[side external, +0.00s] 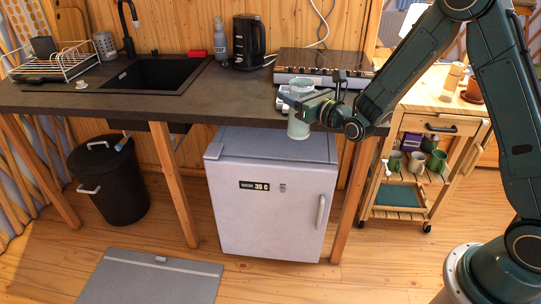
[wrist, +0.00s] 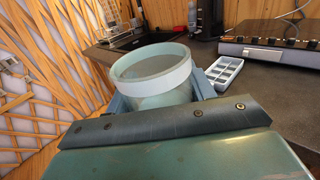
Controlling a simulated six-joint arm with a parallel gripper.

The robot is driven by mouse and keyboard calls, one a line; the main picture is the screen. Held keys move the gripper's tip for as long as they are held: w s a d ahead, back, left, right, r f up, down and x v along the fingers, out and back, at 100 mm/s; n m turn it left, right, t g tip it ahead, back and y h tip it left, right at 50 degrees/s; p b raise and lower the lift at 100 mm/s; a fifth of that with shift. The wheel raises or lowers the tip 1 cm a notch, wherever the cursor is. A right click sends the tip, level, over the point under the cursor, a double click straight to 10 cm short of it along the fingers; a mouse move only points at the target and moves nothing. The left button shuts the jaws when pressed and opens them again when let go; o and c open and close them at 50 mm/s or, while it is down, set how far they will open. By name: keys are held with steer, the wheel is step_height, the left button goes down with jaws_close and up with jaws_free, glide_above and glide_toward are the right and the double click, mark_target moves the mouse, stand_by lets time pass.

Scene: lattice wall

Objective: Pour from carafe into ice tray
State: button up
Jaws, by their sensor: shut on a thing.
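The carafe (side external: 298,127) is pale green and held roughly upright by my gripper (side external: 306,106), just in front of the counter edge and above the white fridge. In the wrist view the carafe (wrist: 150,70) shows its round open mouth with a white band; what is inside cannot be made out. My gripper's blue fingers are shut around the carafe's sides. The ice tray (wrist: 223,73) is light blue-white with several compartments and lies on the dark counter beyond the carafe and to its right. In the side view my gripper partly covers the tray's place.
A two-burner-like hob unit (side external: 322,62) with knobs stands behind on the counter (side external: 150,104). A wooden trolley (side external: 430,150) with mugs stands right. The counter's middle is clear.

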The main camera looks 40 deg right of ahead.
steer(key=w+d, duration=2.1)
steer(key=d, duration=0.5)
steer(key=shift+w, duration=0.35)
steer(key=o, duration=0.8)
steer(key=shift+c, duration=1.1)
steer(key=shift+a+r, duration=0.1)
